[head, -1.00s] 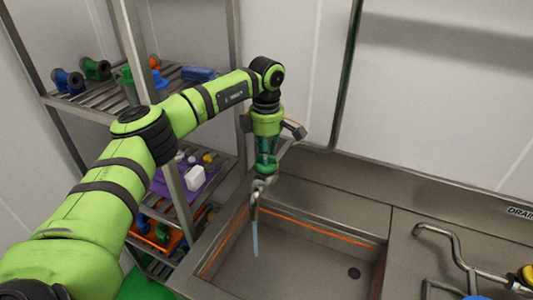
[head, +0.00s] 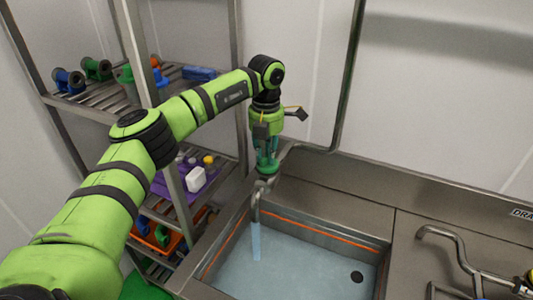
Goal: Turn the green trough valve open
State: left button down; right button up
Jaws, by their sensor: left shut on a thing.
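My left gripper (head: 266,166) points down from the upper left arm over the tap at the back left corner of the steel trough (head: 318,232). It is shut on the green valve (head: 267,143), which is mostly hidden between the fingers. Just below, the steel spout (head: 257,205) curves down into the trough, and a stream of pale blue water (head: 256,241) falls from it. Bluish water covers the trough floor, with a dark round drain hole at the right. My right gripper is not in view.
A steel rack (head: 172,206) stands at the left with blue, green and orange parts, a purple mat (head: 172,187) and a white block (head: 196,179). Bent steel pipework (head: 445,239) with yellow parts stands right of the trough. A wall is behind.

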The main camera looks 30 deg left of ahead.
pick_arm(q)
jog(key=shift+n, duration=1.7)
jog(key=c, duration=1.1)
grip_release()
notch_tip(320, 180, up, 12)
jog(key=shift+r, duration=0.1)
